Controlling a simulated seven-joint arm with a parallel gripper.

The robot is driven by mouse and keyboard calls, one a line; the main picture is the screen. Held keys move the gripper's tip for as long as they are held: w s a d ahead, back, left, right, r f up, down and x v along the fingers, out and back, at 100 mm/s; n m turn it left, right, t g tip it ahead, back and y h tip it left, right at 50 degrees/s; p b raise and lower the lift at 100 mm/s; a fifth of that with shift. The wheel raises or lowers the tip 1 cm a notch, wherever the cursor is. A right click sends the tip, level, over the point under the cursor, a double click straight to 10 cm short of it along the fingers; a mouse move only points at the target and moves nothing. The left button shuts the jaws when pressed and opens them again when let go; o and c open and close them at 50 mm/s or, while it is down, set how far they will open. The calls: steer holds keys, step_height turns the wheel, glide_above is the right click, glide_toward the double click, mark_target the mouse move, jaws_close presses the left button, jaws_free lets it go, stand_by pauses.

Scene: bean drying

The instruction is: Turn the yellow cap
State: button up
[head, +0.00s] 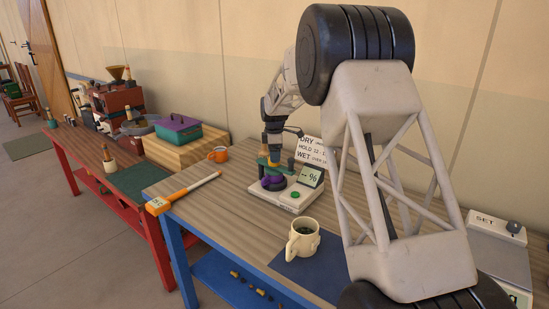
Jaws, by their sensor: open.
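My gripper (274,159) is at the meter on the wooden table, pointing down, with its jaws open. It is small in the head view and its fingertips are hard to make out. A small yellow patch shows between the gripper and the meter; I cannot tell whether it is the yellow cap or whether the fingers touch it. The pale meter (291,199) has a purple round part (273,183) at its left, a green button (295,195) and a tilted display (312,176) that reads about 96.
A cream mug (302,239) stands in front of the meter by a dark blue mat (318,268). A sign (311,151) stands behind the meter. A SET device (497,230) is at right.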

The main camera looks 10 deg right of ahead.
steer(key=shift+r, duration=2.4)
steer(key=shift+s+r, duration=0.1)
steer(key=shift+s+r, duration=0.15)
steer(key=s+d+r+m, duration=0.1)
steer(key=s+r+m, duration=0.25)
steer(key=s, duration=0.65)
steer(key=s+d+r+m+t, duration=0.15)
steer(key=s+r, duration=0.35)
steer(key=s, duration=0.6)
steer(key=s+r+m, duration=0.4)
steer(key=s, duration=0.6)
steer(key=s+f+m, duration=0.2)
steer(key=s+m, duration=0.1)
steer(key=s, duration=0.8)
steer(key=s+d+f+m, duration=0.1)
steer(key=s+f+m, duration=0.1)
steer(key=s, duration=0.9)
steer(key=s+f+m+t, duration=0.1)
steer(key=s+f+m, duration=0.2)
steer(key=s, duration=0.8)
steer(key=shift+d+f+m, duration=0.15)
steer(key=shift+d+m, duration=0.05)
steer(key=shift+m, duration=0.1)
